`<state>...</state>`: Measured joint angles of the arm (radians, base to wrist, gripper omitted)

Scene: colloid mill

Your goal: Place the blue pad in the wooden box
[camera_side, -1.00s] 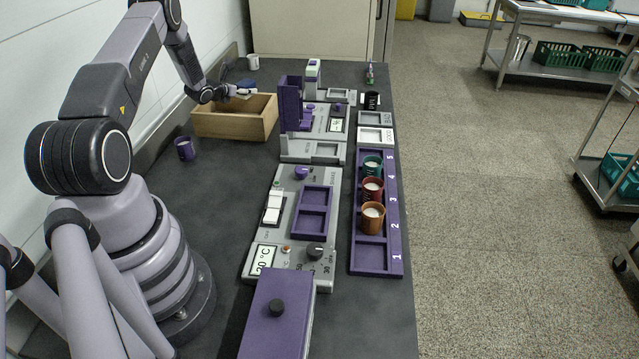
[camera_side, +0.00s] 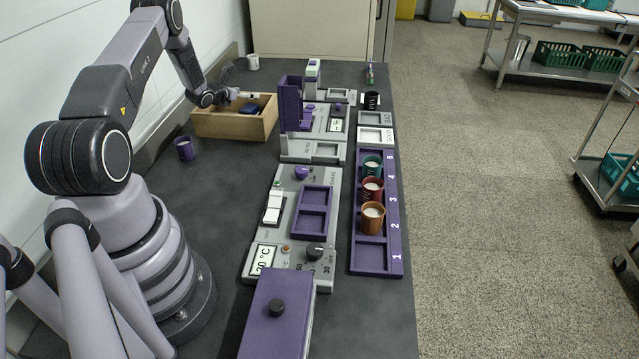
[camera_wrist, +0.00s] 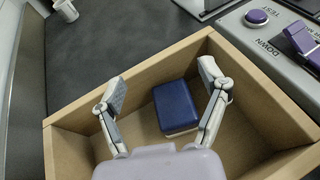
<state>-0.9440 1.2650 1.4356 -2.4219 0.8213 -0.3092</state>
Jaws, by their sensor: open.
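The blue pad (camera_wrist: 177,107) lies inside the wooden box (camera_wrist: 150,72), on its floor, in the wrist view. In the side view the pad (camera_side: 249,108) shows as a small dark blue block inside the box (camera_side: 232,126). My gripper (camera_wrist: 160,85) is open, with one finger on each side of the pad in the wrist view and a visible gap to the pad. In the side view my gripper (camera_side: 240,95) is at the box's opening; its fingers are small there.
A white cup (camera_side: 252,62) stands behind the box and a purple cup (camera_side: 185,148) in front of it. A purple and grey machine (camera_side: 291,103) stands right of the box. Several cups stand in a purple rack (camera_side: 367,254) farther right.

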